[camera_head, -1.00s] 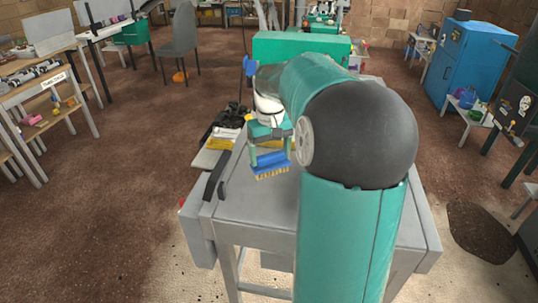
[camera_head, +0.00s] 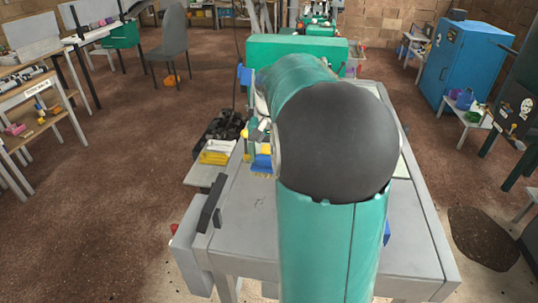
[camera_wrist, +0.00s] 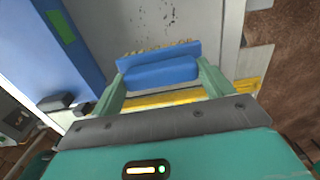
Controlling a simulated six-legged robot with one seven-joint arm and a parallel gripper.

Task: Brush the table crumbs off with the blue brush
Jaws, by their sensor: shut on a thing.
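The blue brush (camera_wrist: 158,71) with yellow bristles is held crosswise between the two green fingers of my gripper (camera_wrist: 162,80) in the wrist view. In the head view a small part of the brush (camera_head: 262,163) shows beside my arm, with the rest hidden. The grey table (camera_head: 240,240) lies under my arm. Dark crumbs (camera_wrist: 166,14) are scattered on its pale top in the wrist view, beyond the bristles. Faint specks also show on the table's left part in the head view. I cannot tell whether the bristles touch the top.
A black handle (camera_head: 210,203) stands at the table's left edge. A side shelf with a yellow item (camera_head: 215,157) and a dark object (camera_head: 223,125) adjoins the far left. A green box (camera_head: 297,47) stands at the back. A large blue block (camera_wrist: 45,45) is left in the wrist view.

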